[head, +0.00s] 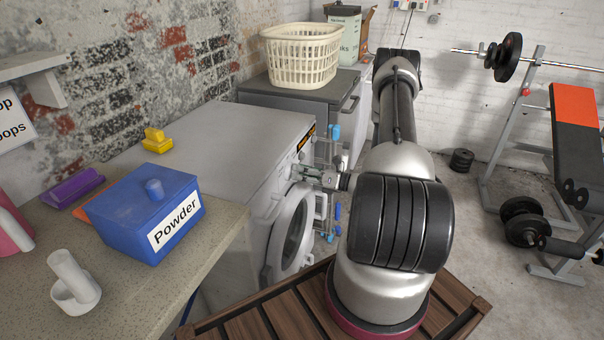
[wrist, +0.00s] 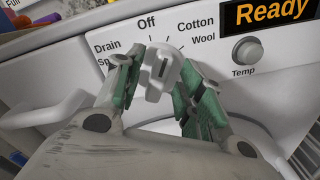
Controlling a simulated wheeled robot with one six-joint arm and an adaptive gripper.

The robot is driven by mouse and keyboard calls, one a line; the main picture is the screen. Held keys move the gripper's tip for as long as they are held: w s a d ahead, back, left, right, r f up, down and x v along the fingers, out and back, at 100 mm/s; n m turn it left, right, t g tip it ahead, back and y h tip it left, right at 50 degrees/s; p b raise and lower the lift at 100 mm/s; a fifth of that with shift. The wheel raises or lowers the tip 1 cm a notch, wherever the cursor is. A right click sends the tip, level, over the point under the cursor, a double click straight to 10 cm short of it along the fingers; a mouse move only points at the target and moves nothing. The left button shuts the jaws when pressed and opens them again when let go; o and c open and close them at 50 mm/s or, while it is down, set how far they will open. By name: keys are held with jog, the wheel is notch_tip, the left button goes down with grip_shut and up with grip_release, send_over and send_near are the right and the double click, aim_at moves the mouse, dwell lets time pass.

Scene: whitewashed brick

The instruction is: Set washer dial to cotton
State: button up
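The white washer (head: 235,140) stands in the middle of the head view, with its round door (head: 292,232) ajar. In the wrist view the white dial (wrist: 161,68) sits on its front panel, among the labels Drain, Off, Cotton and Wool. Its ridge tilts a little right of upright. I cannot tell exactly which mark it points to. My gripper (wrist: 158,78) has its green-padded fingers on either side of the dial, very near it. Whether they press on it does not show. The head view shows my gripper (head: 322,178) at the panel; the dial is too small to make out there.
A Temp button (wrist: 247,50) and a "Ready" display (wrist: 268,12) lie right of the dial. A blue Powder box (head: 150,210) stands on the counter at left. A cream basket (head: 302,55) is on the grey appliance behind. Weights and a bench (head: 577,130) stand at right.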

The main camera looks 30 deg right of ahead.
jog(key=v, duration=1.2)
dwell(0.3)
